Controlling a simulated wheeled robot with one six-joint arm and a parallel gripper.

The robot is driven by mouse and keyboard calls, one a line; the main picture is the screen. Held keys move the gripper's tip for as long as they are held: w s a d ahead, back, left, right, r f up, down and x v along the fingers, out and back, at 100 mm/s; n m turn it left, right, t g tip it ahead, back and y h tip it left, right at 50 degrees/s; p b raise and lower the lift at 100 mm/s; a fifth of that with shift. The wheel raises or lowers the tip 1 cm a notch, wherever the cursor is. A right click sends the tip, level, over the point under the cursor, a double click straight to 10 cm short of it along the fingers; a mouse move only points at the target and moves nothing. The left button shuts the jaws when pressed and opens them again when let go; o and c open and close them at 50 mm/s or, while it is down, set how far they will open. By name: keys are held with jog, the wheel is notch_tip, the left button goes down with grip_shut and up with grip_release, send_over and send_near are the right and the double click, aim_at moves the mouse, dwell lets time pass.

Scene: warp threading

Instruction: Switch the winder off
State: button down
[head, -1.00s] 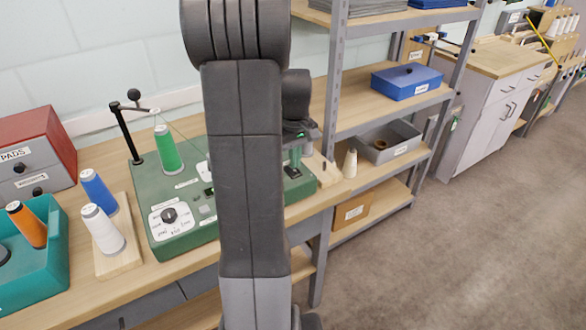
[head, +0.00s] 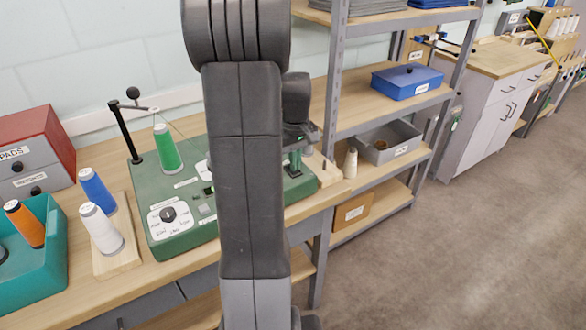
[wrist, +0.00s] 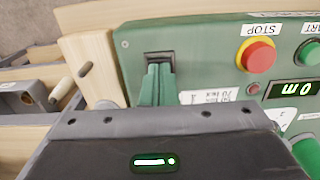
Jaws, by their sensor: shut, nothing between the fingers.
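The green winder (head: 180,240) stands on the wooden bench, partly hidden behind my arm. In the wrist view its panel (wrist: 215,40) shows a red STOP button (wrist: 259,55) on a yellow collar, a green START button (wrist: 309,53) and a lit display (wrist: 290,91). A black rocker switch (wrist: 158,57) is set into the panel's left part there. My gripper (wrist: 158,72) is shut and empty, its green fingertips right at the switch and covering part of it. I cannot tell whether they touch. The gripper (head: 295,165) also shows over the winder's right end in the head view.
A green spool (head: 166,150) stands on the winder by a black thread arm (head: 125,130). Blue (head: 97,190) and white spools (head: 101,230) stand left of it. A grey shelf post (head: 328,130) rises close to the right of my gripper.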

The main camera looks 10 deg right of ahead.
jog(key=shift+f, duration=0.25)
jog(key=shift+r+p, duration=2.8)
jog(key=shift+r, duration=0.75)
jog(key=shift+f, duration=0.1)
notch_tip(320, 180, down, 7)
jog(key=b, duration=0.6)
jog(key=shift+r, duration=0.2)
